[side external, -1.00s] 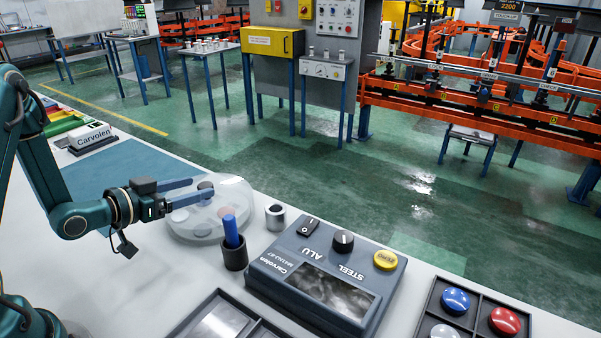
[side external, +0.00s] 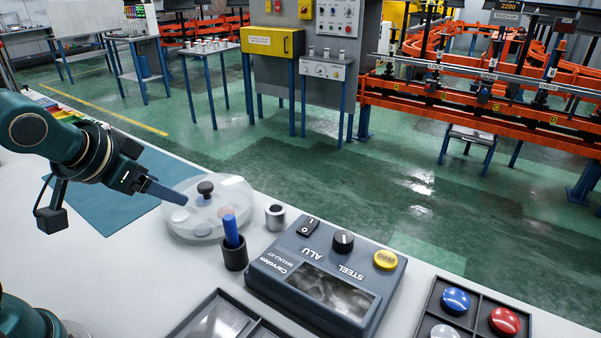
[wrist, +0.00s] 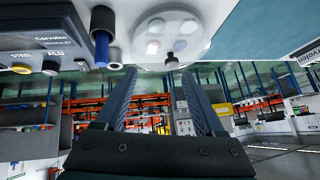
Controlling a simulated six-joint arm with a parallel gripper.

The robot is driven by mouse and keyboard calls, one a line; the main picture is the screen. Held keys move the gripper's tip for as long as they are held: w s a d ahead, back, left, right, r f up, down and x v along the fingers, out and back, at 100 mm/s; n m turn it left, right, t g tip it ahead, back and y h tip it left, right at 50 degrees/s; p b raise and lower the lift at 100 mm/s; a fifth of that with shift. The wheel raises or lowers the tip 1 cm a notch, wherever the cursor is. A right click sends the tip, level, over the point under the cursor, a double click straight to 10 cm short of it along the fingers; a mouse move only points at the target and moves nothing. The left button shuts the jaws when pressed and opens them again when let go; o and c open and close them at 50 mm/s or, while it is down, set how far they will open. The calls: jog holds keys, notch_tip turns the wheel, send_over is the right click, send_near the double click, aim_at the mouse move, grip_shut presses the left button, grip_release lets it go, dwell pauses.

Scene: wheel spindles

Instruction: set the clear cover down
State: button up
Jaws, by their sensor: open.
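The clear cover (side external: 236,196) is a round see-through dome with a black knob (side external: 205,188) on top. It sits level on the white bench, over a pale round base with several round pieces showing through it. In the wrist view the cover (wrist: 197,18) is at the top, with its knob just beyond and between the fingertips. My gripper (side external: 181,197) is at the left of the cover in the side view, its fingers pointing toward it. In the wrist view my gripper (wrist: 157,75) has its two fingers wide apart with nothing between them.
A black cup with a blue rod (side external: 232,232) stands close at the cover's front right, with a grey metal ring (side external: 275,217) beside it. A grey tester box (side external: 326,276) is further right. A teal mat (side external: 110,205) lies left, with free bench in front.

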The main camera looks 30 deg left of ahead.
jog(key=s+d+r+g+h, duration=0.1)
jog(key=s+d+g+h, duration=0.1)
jog(key=s+d, duration=0.4)
jog(key=s, duration=0.3)
jog(key=shift+s+d+r, duration=0.2)
jog(key=shift+d+r, duration=0.05)
jog(key=shift+d, duration=0.05)
dwell(0.5)
